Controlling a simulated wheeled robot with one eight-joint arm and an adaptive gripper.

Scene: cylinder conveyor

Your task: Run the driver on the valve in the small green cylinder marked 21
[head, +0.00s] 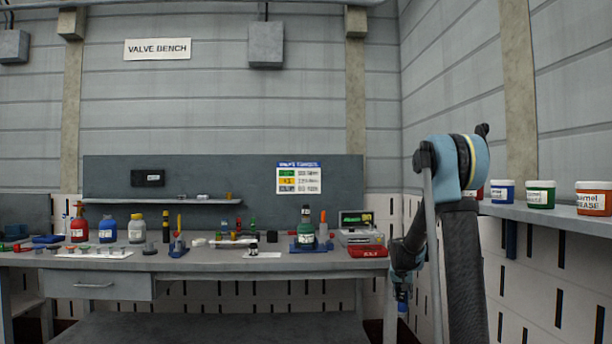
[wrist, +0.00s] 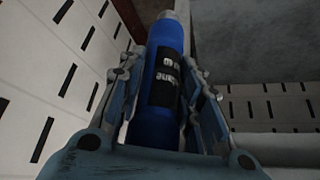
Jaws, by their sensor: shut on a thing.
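My gripper (head: 402,288) hangs low beyond the bench's right end, pointing down. In the wrist view my gripper (wrist: 168,85) is shut on a blue cylindrical object (wrist: 170,42). This object has a black label with white lettering, partly hidden by the fingers, and a grey end. I cannot tell whether it is the driver. A small green cylinder (head: 306,236) with a dark top and a pale label stands upright in a blue holder (head: 293,247) on the bench, far left of my gripper. Its marking is too small to read.
The bench (head: 210,263) carries red, blue and white bottles at left and small tools in the middle. A display unit (head: 356,221) and a red case (head: 368,251) stand at its right end. A wall shelf with tubs (head: 540,194) is at right.

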